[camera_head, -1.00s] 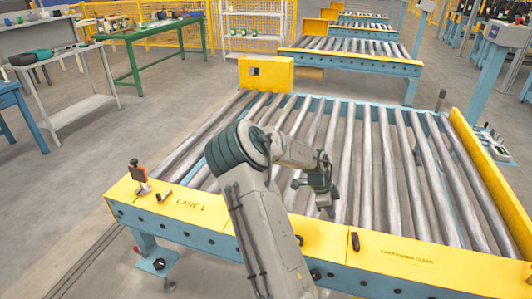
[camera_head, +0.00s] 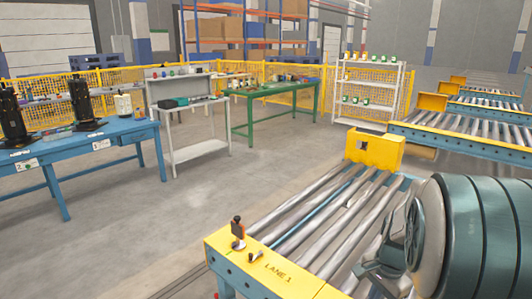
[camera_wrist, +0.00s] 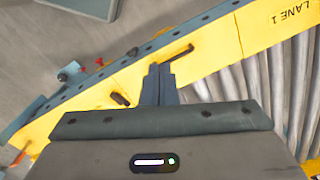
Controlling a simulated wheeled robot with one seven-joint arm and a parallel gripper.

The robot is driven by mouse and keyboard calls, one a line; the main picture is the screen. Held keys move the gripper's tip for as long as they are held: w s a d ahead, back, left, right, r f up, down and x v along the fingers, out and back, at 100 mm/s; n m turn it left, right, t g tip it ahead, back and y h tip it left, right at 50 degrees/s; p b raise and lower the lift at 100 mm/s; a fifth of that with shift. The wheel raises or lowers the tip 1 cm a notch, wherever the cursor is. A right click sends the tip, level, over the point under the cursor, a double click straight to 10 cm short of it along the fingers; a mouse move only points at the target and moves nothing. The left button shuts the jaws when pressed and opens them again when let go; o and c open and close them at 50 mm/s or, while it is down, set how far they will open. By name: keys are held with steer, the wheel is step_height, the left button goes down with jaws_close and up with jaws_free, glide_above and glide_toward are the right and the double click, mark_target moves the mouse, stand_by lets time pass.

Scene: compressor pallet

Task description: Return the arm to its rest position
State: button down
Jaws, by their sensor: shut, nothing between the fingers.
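My gripper (camera_wrist: 159,72) is shut and empty in the wrist view, its two fingers together. It hangs over the yellow front rail (camera_wrist: 215,45) of the roller conveyor, near the "LANE 1" lettering. In the head view my arm fills the lower right, close to the camera. Part of my gripper (camera_head: 372,272) shows beside the large arm joint, above the rollers (camera_head: 300,225); its fingertips are hard to make out there.
A small dark device (camera_head: 238,232) stands on the conveyor's front corner. A blue table (camera_head: 85,142), a white table (camera_head: 195,152) and a green table (camera_head: 275,90) stand left and behind. The floor between is clear.

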steer(key=s+a+r+n+t+p, duration=0.2)
steer(key=s+a+r+n+p, duration=0.4)
steer(key=s+a+r+n, duration=0.5)
steer(key=shift+s+r+n+h, duration=0.4)
steer(key=shift+s+r+n, duration=0.45)
steer(key=shift+r, duration=1.1)
